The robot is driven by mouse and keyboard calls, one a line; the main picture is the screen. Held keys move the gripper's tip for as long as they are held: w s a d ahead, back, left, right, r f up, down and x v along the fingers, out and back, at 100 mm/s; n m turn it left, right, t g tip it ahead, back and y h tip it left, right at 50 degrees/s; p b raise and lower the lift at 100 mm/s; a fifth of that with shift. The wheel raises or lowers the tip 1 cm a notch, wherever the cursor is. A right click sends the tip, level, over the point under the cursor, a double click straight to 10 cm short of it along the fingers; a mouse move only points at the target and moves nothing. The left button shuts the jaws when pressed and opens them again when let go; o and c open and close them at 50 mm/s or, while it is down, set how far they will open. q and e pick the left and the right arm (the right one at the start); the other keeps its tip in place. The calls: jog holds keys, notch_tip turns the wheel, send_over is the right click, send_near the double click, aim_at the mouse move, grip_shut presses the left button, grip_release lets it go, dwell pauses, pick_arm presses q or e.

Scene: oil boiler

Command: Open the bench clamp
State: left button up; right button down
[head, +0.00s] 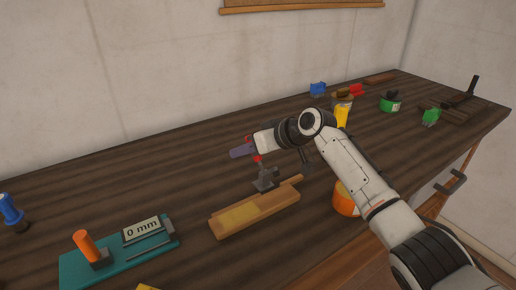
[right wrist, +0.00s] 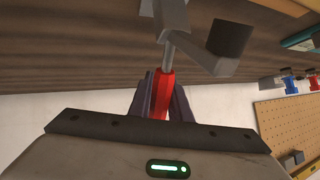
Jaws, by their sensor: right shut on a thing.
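The bench clamp (head: 265,180) is a small grey metal toggle clamp beside a light wooden block (head: 228,222), near the middle of the bench in the head view. Its red handle (head: 257,159) points up towards my right gripper (head: 242,152). In the right wrist view the fingers of my right gripper (right wrist: 163,100) are closed on either side of the red handle (right wrist: 165,82). There the grey clamp arm and a dark pad (right wrist: 232,38) show beyond the handle. The grip partly hides the handle. My left gripper is not in view.
A teal base (head: 75,268) with an orange lever and a "0 mm" display (head: 142,230) lies at the left front. An orange round thing (head: 345,200) sits partly behind my right arm. Several small items lie at the back right. The bench between the wall and clamp is clear.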

jog(key=shift+a, duration=0.1)
dwell(0.3)
jog(key=c, duration=1.6)
grip_release()
jog(key=shift+w+f, duration=0.1)
jog(key=shift+f, duration=0.05)
jog(key=shift+c, duration=0.2)
jog(key=shift+s+d+r, duration=0.3)
jog(key=shift+d+r, duration=0.15)
jog(key=v, duration=0.9)
